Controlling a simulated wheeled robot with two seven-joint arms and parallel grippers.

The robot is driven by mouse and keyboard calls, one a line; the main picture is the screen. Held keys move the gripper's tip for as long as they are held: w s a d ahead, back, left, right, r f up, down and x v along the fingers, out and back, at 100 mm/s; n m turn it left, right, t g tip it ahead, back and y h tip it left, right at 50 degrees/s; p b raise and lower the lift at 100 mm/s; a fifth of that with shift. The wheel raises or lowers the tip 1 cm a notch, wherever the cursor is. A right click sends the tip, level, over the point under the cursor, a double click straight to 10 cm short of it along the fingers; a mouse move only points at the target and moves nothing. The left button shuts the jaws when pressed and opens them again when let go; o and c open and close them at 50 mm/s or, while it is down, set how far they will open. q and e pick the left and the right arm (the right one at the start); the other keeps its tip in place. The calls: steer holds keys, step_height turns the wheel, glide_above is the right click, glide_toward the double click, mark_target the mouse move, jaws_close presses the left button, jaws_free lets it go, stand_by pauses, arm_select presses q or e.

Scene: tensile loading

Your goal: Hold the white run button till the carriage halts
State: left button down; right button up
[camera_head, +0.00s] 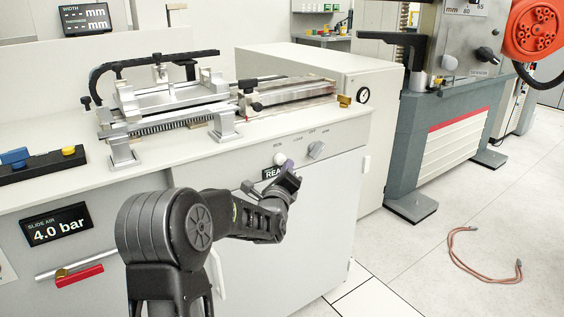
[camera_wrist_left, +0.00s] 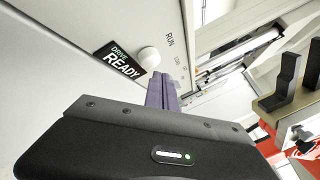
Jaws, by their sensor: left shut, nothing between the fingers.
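The white run button (camera_head: 280,158) is on the upper front panel of the bench. It shows as a round white knob (camera_wrist_left: 149,58) beside the word RUN in the left wrist view. My left gripper (camera_head: 289,167) is shut and empty right by the button. Its purple-grey fingertips (camera_wrist_left: 160,82) are just beside the button in the left wrist view; I cannot tell whether they touch it. A silver carriage-like frame (camera_head: 165,98) sits on the toothed slide on the bench top. A small display (camera_wrist_left: 118,62) by the button reads DRIVE READY. My right gripper is not in view.
A grey knob (camera_head: 316,150) is right of the button on the panel. A SLIDE AIR display (camera_head: 56,225) reads 4.0 bar. A grey testing machine (camera_head: 440,140) stands at the right. A reddish hose (camera_head: 484,262) lies on the otherwise clear floor.

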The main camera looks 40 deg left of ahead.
arm_select(q)
steer(key=shift+w+a, duration=0.1)
steer(key=shift+a, duration=0.2)
steer(key=shift+w+a, duration=0.1)
steer(key=shift+a, duration=0.45)
stand_by(2.2)
steer(key=shift+d, duration=0.1)
stand_by(3.4)
steer(key=shift+s+d+b, duration=0.25)
steer(key=shift+d+b, duration=0.05)
steer(key=shift+d, duration=0.5)
steer(key=shift+s+d+p, duration=0.1)
steer(key=shift+s+d, duration=0.15)
steer(key=shift+d, duration=0.55)
steer(key=shift+s+d+p, duration=0.15)
steer(key=shift+s+d, duration=0.05)
steer(key=shift+d, duration=0.65)
steer(key=shift+s+d+p, duration=0.1)
steer(key=shift+s+d, duration=0.15)
steer(key=shift+d, duration=0.55)
